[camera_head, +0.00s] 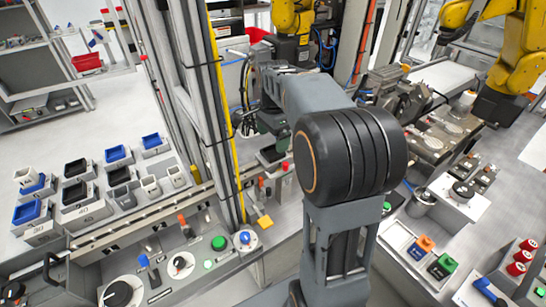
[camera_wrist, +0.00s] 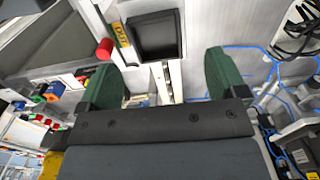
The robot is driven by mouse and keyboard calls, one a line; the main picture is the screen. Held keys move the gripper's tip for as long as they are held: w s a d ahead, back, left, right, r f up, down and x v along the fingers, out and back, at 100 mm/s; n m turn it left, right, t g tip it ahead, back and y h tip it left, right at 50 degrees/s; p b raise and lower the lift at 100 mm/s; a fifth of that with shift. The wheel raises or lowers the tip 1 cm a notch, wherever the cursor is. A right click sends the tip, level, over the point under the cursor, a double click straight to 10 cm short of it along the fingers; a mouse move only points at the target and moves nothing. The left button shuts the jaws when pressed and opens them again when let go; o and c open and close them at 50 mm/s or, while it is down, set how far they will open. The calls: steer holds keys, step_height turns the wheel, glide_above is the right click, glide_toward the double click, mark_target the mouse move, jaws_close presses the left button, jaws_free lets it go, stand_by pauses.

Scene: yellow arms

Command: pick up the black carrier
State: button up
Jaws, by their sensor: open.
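My gripper (camera_wrist: 163,82) is open, its two green-tipped fingers apart with nothing between them. I cannot tell which is meant. In the wrist view, a dark square, tray-like thing (camera_wrist: 154,36) lies beyond the fingers, apart from them.
Blue-topped carriers (camera_head: 118,154) stand among the black ones. A post with a yellow cable (camera_head: 220,90) rises between the left table and my arm. Yellow robot arms (camera_head: 520,45) stand at the back. A red cylinder (camera_wrist: 105,48) is near the left finger.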

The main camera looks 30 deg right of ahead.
mark_target(272, 155)
steer(key=shift+s+a+f, duration=0.1)
steer(key=shift+f, duration=1.1)
steer(key=shift+s+f, duration=0.1)
steer(key=shift+f, duration=1.05)
steer(key=c, duration=1.2)
